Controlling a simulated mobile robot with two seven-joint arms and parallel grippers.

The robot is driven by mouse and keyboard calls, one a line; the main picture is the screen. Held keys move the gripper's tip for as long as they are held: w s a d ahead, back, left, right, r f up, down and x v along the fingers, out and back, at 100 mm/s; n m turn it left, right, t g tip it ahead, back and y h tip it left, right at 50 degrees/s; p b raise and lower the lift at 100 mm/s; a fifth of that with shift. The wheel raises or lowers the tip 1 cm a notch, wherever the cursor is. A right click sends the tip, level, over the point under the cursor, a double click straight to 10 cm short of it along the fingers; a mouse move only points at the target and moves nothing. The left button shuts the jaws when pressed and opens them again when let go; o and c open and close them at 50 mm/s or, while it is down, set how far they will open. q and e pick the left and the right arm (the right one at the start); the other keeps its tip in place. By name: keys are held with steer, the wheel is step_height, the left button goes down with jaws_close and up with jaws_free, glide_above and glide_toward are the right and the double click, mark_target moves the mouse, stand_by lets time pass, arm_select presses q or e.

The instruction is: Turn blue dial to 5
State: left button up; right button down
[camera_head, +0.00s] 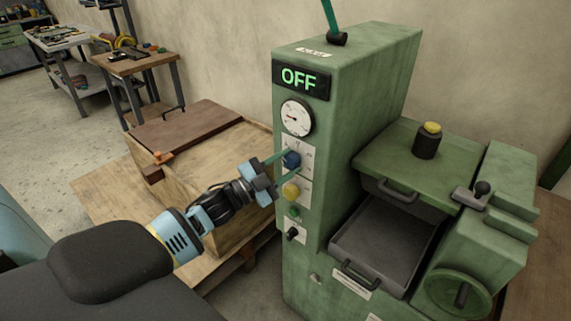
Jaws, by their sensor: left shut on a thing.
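The blue dial (292,160) is on the front panel of the green machine (345,120), below the round gauge (297,118) and above a yellow knob (291,191). My left gripper (279,162) reaches in from the left with its fingers at the blue dial, shut on it. The fingers hide part of the dial, and its setting is too small to read. The display (300,78) at the top of the panel reads OFF in green. My right gripper is not in view.
A green button (294,212) and a black switch (292,233) sit below the yellow knob. An open metal drawer (385,240) juts out at the right. Workbenches are at the far left.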

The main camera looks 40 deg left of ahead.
arm_select(q)
steer(key=o, duration=0.9)
steer(key=shift+o, duration=0.4)
steer(key=b+v, duration=0.1)
steer(key=v, duration=0.6)
steer(key=shift+s, duration=0.35)
steer(key=shift+a+f, duration=0.1)
steer(key=shift+a, duration=0.05)
